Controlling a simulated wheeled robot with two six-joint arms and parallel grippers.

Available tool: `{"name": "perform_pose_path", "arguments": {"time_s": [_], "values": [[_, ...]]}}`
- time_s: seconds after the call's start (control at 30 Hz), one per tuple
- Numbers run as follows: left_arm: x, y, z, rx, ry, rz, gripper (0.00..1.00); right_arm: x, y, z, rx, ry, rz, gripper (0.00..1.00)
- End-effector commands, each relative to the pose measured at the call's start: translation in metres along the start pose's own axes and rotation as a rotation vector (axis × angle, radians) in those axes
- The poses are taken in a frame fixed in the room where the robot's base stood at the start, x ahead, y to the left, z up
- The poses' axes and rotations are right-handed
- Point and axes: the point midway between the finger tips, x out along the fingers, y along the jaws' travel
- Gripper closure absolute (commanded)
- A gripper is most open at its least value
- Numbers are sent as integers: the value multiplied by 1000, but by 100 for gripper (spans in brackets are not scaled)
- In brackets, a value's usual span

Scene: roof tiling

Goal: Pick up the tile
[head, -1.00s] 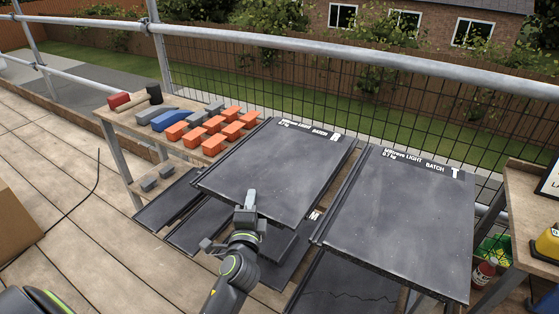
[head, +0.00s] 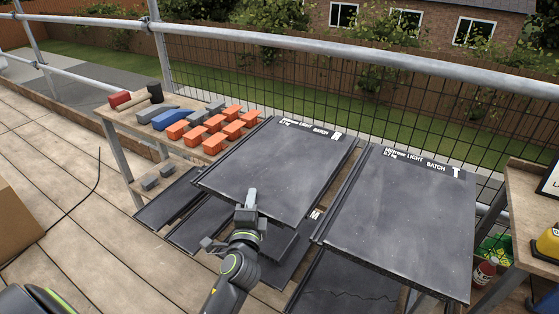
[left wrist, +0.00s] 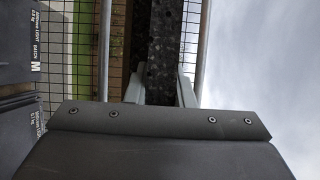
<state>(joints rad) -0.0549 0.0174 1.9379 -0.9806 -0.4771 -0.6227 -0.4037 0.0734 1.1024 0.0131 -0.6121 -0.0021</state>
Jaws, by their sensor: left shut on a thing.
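The lower finger is hidden under the tile in the head view. My right gripper is in neither view.
A second tile marked T (head: 405,220) lies close on the right. More dark tiles (head: 170,200) sit lower down. A wooden bench with orange blocks (head: 215,143) stands at the left, and a scaffold rail (head: 330,55) runs behind. Wooden decking lies open at the left.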

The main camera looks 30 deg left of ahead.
Motion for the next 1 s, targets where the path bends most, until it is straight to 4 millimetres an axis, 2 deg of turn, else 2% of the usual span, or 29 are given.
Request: {"name": "perform_pose_path", "arguments": {"time_s": [0.3,0.57,0.8,1.0], "values": [[1,-7,0,0,2,-6,100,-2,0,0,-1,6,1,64],[1,-27,-1,-3,2,-8,100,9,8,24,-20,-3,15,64],[3,-77,-2,-3,2,-12,100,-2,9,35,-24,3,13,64],[4,-99,-2,-3,2,-10,100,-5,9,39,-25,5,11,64]]}}
